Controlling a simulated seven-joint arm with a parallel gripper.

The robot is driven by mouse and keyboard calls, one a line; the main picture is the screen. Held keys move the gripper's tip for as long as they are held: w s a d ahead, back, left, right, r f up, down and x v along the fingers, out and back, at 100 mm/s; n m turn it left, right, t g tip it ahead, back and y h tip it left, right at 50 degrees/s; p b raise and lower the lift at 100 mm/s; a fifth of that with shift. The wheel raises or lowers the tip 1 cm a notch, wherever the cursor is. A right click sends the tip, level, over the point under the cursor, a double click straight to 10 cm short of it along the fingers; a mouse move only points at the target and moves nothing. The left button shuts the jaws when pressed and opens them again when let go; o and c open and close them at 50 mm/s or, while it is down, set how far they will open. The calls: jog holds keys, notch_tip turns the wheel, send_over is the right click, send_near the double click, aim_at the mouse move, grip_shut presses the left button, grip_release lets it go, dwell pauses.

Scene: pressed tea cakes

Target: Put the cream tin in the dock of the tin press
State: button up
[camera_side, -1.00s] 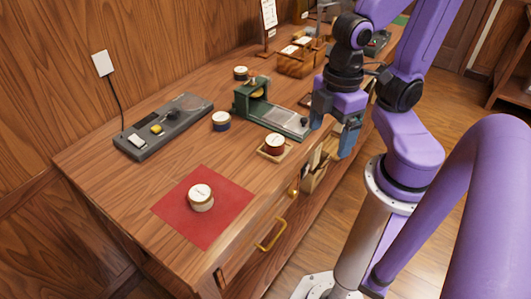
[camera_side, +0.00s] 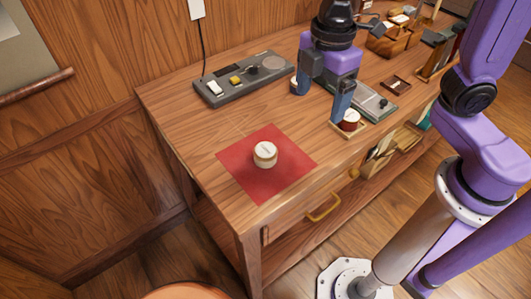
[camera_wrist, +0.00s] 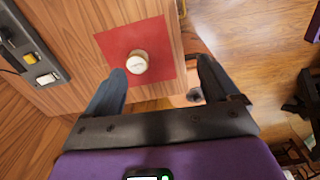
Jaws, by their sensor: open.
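The cream tin (camera_side: 265,154), with a pale lid, stands upright on a red mat (camera_side: 243,152) near the table's front left. The wrist view shows the cream tin (camera_wrist: 137,62) on the mat (camera_wrist: 112,41), partly beside the left finger. My gripper (camera_side: 318,108) is open and empty, pointing down, above the table behind and to the right of the tin. The wrist view shows my gripper (camera_wrist: 162,68) with its fingers spread. The tin press is mostly hidden behind my gripper; its grey base (camera_side: 377,103) shows on the right. Its dock cannot be made out.
A grey console (camera_side: 243,78) with a yellow button lies at the back left. A dark blue tin (camera_side: 294,84) is partly hidden behind a finger. A red-brown tin (camera_side: 351,118) sits on a wooden coaster close to the other finger. The wood around the mat is clear.

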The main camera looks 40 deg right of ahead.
jog(key=w+a+n, duration=0.3)
jog(key=w+a, duration=0.3)
jog(key=w, duration=0.1)
send_over(265, 149)
jog(key=f, duration=1.1)
jog(key=shift+s+d+f, duration=0.2)
jog(key=shift+s, duration=0.15)
jog(key=shift+w+a+f, duration=0.1)
jog(key=shift+w+f, duration=0.05)
jog(key=shift+f, duration=1.3)
jog(key=shift+w+a+f, duration=0.1)
jog(key=shift+w+f, duration=0.05)
jog(key=shift+f, duration=1.25)
jog(key=c, duration=1.2)
jog(key=shift+r, duration=0.1)
jog(key=shift+c, duration=0.2)
